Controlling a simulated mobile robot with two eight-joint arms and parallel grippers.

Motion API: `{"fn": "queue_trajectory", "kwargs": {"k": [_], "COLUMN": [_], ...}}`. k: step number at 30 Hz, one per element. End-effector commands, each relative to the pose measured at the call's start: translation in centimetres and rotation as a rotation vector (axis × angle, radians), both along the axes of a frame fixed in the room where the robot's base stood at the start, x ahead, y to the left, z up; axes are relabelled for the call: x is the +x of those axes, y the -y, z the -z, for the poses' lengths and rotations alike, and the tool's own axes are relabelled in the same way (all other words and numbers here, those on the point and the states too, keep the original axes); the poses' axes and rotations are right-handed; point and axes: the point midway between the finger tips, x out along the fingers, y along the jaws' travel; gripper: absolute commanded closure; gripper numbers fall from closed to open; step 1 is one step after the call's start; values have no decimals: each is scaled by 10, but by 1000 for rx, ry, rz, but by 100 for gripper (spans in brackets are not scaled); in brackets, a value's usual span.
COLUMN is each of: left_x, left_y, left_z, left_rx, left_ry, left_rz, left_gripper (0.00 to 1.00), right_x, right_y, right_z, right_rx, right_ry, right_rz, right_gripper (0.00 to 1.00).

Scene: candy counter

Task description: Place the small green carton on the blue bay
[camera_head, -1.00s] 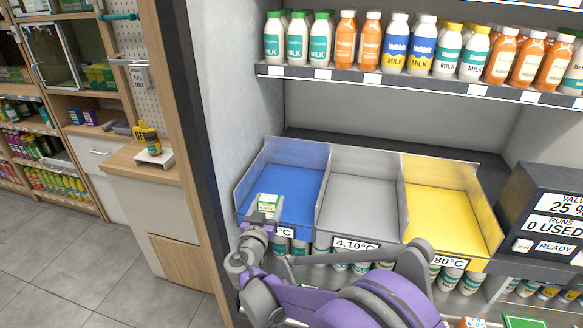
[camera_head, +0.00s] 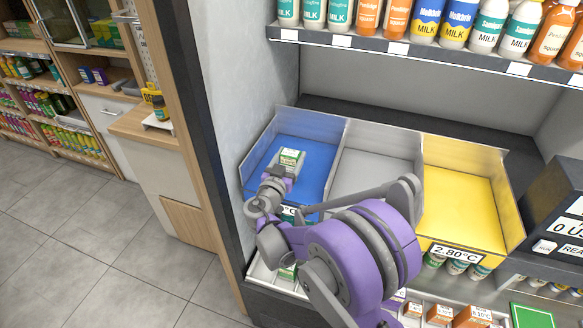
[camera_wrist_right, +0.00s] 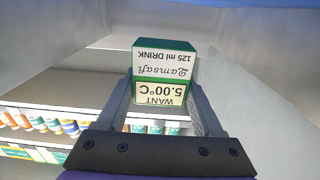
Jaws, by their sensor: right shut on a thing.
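The small green carton (camera_head: 291,158), white and green with a label, is held over the blue bay (camera_head: 318,162), between its side walls in the head view. My right gripper (camera_head: 283,174) is shut on the carton. In the right wrist view the carton (camera_wrist_right: 162,75) sits between the two fingers, its printed text upside down, reading "125 ml DRINK" and "WANT 5.00°C". I cannot tell whether the carton touches the bay floor. My left gripper is not in view.
A grey bay (camera_head: 372,165) and a yellow bay (camera_head: 458,205) lie to the right, both empty where visible, split by thin upright walls. A shelf of bottles (camera_head: 430,22) hangs above. A dark display box (camera_head: 555,215) stands at the right.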

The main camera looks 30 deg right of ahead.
Motion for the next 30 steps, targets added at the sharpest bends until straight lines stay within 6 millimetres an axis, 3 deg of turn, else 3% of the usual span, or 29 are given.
{"fn": "queue_trajectory", "kwargs": {"k": [11,23,24,28,30], "left_x": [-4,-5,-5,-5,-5], "left_y": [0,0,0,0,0], "left_z": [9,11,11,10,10], "left_rx": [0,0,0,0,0], "left_ry": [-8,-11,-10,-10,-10], "left_rz": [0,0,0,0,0], "left_gripper": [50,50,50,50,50], "right_x": [0,0,0,1,1], "right_y": [0,0,0,0,0], "right_z": [41,46,45,45,45], "right_rx": [-1,-1,0,0,0], "right_ry": [0,1,1,1,1], "right_rz": [0,0,0,0,0], "right_gripper": [95,95,26,3,2]}}
